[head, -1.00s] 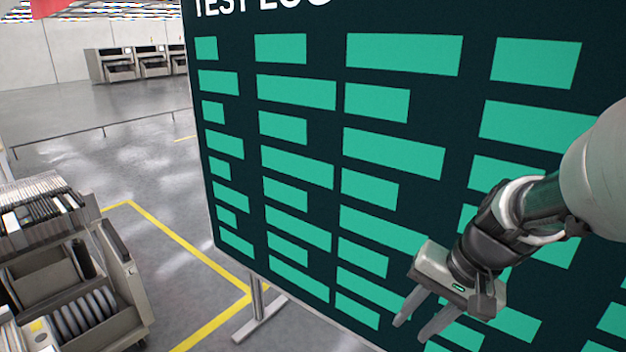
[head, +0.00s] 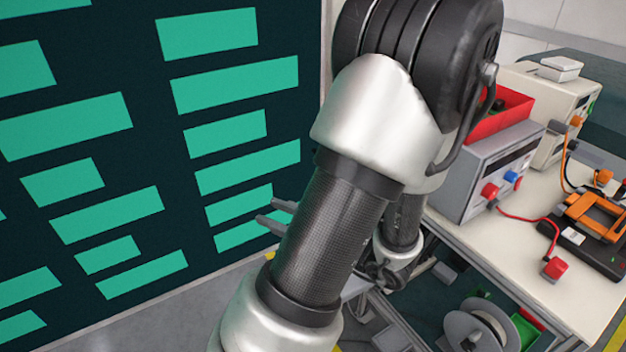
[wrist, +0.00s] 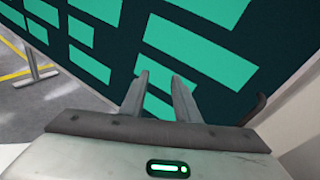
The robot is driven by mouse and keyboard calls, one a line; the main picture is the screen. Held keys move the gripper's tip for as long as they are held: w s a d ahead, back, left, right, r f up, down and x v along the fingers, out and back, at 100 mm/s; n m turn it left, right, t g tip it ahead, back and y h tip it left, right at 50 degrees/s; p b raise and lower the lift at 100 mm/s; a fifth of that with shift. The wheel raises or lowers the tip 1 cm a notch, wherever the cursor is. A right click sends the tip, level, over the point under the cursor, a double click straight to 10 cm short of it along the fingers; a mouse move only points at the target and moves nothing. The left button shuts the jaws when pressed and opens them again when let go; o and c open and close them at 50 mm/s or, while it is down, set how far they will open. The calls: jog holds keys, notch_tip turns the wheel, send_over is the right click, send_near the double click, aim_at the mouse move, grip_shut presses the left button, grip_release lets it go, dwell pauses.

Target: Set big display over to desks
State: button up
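The big display (head: 130,150) is a large dark panel with green bars and fills the left of the head view. It also fills the upper part of the wrist view (wrist: 130,45), where its stand foot (wrist: 35,76) shows at the left. My gripper (head: 275,213) is in front of the display's lower right part, mostly hidden behind my arm in the head view. In the wrist view my gripper (wrist: 160,85) has its two fingers apart with nothing between them. The fingertips point at the display; whether they touch it I cannot tell.
A workbench (head: 460,220) stands right of the display, with a grey power supply (head: 490,170), a red bin (head: 500,110), an orange-framed device (head: 590,215) and cables. A spool (head: 480,325) sits below it. Grey floor (head: 190,310) shows below the display.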

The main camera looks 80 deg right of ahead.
jog(key=s+d+f+m+g+h+b, duration=0.1)
jog(key=s+d+m+g+h, duration=0.1)
jog(key=s+m+h, duration=0.45)
jog(key=s+d+f+m+g+h, duration=0.1)
jog(key=s+d+m+g+h, duration=0.15)
jog(key=s, duration=0.65)
jog(key=b+x, duration=0.2)
jog(key=x, duration=1.4)
jog(key=shift+w+d+f, duration=0.3)
jog(key=shift+f, duration=0.05)
grip_shut()
